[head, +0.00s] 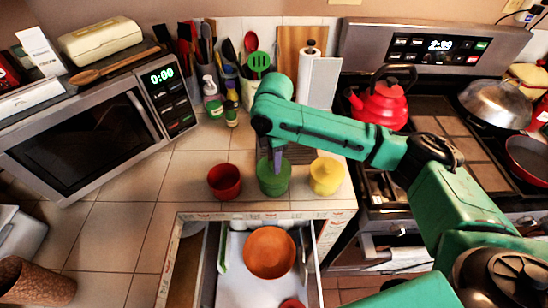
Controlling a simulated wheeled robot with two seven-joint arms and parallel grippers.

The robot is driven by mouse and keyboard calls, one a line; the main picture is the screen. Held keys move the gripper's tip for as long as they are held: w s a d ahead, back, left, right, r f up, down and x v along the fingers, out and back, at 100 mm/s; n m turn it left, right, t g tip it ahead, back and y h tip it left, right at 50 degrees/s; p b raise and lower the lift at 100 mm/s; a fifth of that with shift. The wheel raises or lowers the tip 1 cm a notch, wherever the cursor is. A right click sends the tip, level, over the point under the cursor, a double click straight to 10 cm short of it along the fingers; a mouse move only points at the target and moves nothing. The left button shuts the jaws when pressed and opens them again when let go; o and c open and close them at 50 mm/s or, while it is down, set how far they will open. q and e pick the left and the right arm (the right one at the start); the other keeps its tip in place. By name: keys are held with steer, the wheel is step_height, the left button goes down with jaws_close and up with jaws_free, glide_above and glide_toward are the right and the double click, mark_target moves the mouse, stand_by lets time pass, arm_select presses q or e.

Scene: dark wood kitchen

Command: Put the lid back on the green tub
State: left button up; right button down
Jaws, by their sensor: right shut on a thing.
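The green tub (273,186) stands on the tiled counter between a red tub and a yellow tub. My right gripper (277,163) reaches down from above, directly over the green tub, with its fingers at the top of it. It is shut on the green lid (266,167), which is at the tub's top and mostly blends with it in colour. I cannot tell whether the lid rests on the rim or is slightly above it. My left gripper is not in view.
The red tub (224,181) and the yellow tub (326,176) stand close on either side. An open drawer (235,288) below the counter edge holds an orange bowl (269,252). A microwave (90,130) is at left, a red kettle (380,103) at right. Counter left of the red tub is clear.

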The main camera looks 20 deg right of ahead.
stand_by(0.4)
jaws_free()
